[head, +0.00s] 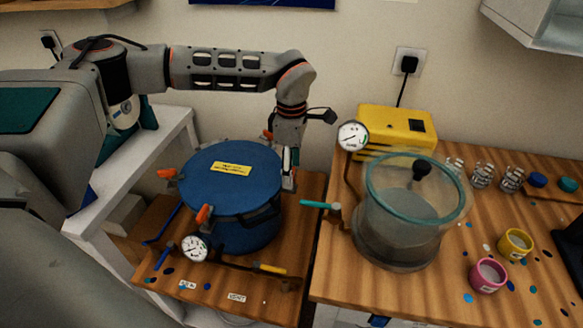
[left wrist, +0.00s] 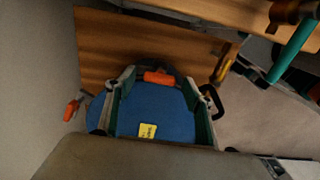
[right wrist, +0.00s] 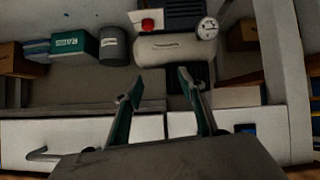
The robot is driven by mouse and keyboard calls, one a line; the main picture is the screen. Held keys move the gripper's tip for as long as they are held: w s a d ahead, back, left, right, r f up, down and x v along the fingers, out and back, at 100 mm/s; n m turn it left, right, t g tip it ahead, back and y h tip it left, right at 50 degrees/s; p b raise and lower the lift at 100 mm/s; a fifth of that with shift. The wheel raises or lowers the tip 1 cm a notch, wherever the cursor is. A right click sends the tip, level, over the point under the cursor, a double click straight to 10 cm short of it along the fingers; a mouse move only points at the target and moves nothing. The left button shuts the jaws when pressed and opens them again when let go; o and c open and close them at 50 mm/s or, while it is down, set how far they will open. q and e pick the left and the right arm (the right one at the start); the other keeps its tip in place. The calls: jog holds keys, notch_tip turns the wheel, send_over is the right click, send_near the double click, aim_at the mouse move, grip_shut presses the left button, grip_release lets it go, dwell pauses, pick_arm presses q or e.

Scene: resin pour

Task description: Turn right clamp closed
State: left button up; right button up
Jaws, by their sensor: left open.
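The blue pressure pot (head: 230,178) has a flat lid with a yellow label and orange clamps around its rim. The right clamp (left wrist: 158,77) shows in the left wrist view as an orange bar lying crosswise between my fingers. In the head view it is hidden by my left gripper (head: 289,168), which points down at the lid's right edge. The left gripper (left wrist: 157,80) is open, one finger on each side of the clamp; I cannot tell if they touch it. My right gripper (right wrist: 160,82) is open and empty, away from the pot.
Other orange clamps show at the pot's back (head: 267,135), left (head: 167,173) and front (head: 203,214). A gauge (head: 195,248) stands in front. A glass vacuum chamber (head: 400,230) with a teal handle is close on the right. A yellow pump (head: 395,130) stands behind it.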

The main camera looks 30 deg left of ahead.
pick_arm(q)
jog(key=shift+c, duration=0.4)
jog(key=c, duration=1)
jog(key=shift+c, duration=0.2)
